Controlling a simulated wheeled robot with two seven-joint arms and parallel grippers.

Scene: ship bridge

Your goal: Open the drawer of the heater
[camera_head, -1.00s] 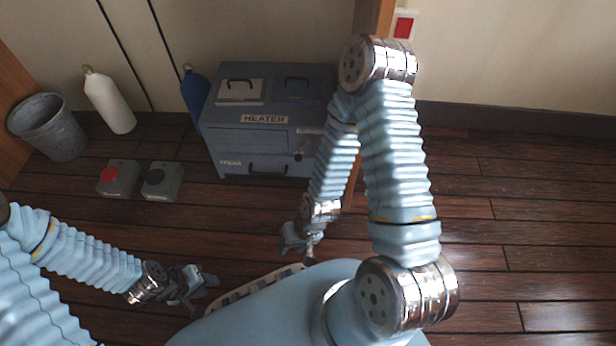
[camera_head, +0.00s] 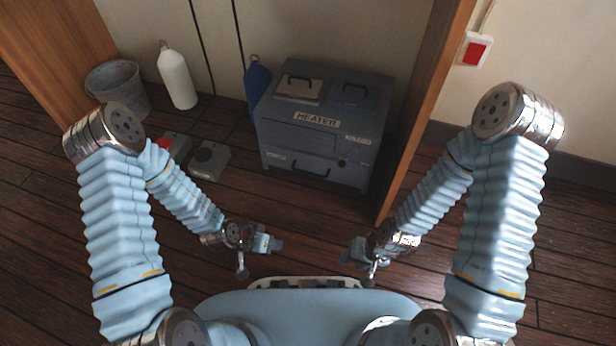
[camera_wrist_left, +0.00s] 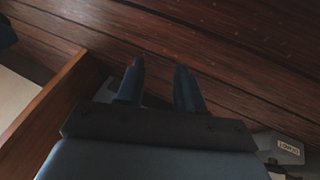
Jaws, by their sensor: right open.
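The heater (camera_head: 322,118) is a blue-grey box on the floor against the back wall, labelled HEATER on its front. Its drawer (camera_head: 305,160), low on the front with a dark handle, looks shut. My left gripper (camera_head: 260,258) is in front of and below the heater in the head view, apart from it. In the left wrist view its two fingers (camera_wrist_left: 158,88) are spread with nothing between them. My right gripper (camera_head: 357,270) is open and empty, to the right of the left one and also apart from the heater.
A wooden post (camera_head: 425,110) stands close on the heater's right. Two small grey boxes (camera_head: 209,161), one with a red top, sit on the floor to its left.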

